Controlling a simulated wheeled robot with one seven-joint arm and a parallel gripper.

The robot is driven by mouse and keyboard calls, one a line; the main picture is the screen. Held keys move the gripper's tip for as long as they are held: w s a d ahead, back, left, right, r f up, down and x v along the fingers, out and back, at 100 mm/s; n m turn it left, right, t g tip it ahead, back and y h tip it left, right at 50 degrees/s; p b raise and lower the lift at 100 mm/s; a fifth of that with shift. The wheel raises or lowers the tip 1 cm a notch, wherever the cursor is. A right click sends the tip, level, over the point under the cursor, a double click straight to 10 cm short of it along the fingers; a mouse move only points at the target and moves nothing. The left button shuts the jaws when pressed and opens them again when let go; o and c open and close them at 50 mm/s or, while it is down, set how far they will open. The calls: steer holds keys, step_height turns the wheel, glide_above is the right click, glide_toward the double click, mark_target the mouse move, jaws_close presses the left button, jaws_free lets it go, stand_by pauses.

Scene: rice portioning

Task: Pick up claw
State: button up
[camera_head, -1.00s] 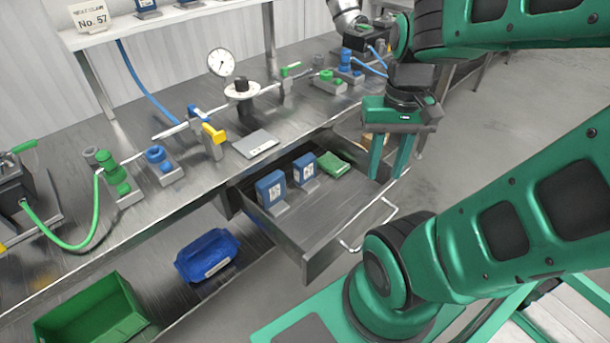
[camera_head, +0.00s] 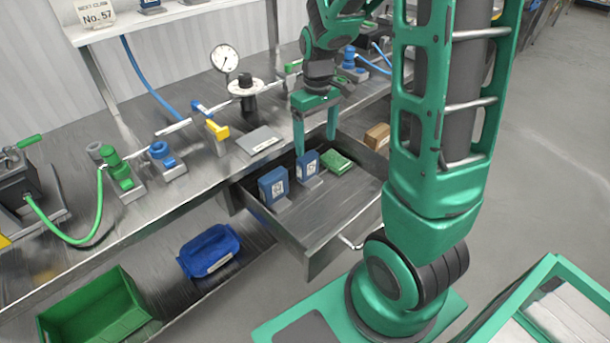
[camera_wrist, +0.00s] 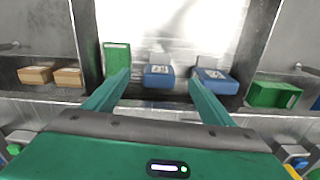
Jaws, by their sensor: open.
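No thing that I can surely call a claw shows. The open drawer (camera_head: 335,205) holds two upright blue blocks with white labels on grey feet, a left one (camera_head: 272,187) and a right one (camera_head: 306,165), and a flat green block (camera_head: 338,161). My gripper (camera_head: 315,146) is open and empty, fingers pointing down over the back part of the drawer near the right blue block. In the wrist view, one blue block (camera_wrist: 158,75) appears between the fingertips, another blue block (camera_wrist: 213,78) by the right finger, and a green block (camera_wrist: 117,57) by the left finger.
The steel bench (camera_head: 140,205) carries a gauge (camera_head: 224,58), pipe fittings and a green hose (camera_head: 85,240). A cardboard box (camera_head: 377,136) lies right of the drawer. A blue case (camera_head: 209,252) and green bin (camera_head: 95,310) sit below. The drawer's front floor is bare.

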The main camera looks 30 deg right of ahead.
steer(key=shift+w+a+f+n, duration=0.15)
steer(key=shift+w+a+f, duration=0.1)
steer(key=shift+w+f, duration=0.25)
steer(key=shift+w+a+f+n, duration=0.15)
steer(key=shift+w+a+f, duration=0.1)
steer(key=shift+w+f, duration=0.25)
glide_above(309, 167)
steer(key=w, duration=0.1)
step_height(309, 167, down, 4)
steer(key=shift+w+d+f, duration=0.1)
steer(key=shift+d+f, duration=0.15)
steer(key=shift+f, duration=1.5)
steer(key=shift+d+f, duration=0.15)
steer(key=shift+f, duration=1.45)
steer(key=c, duration=1.6)
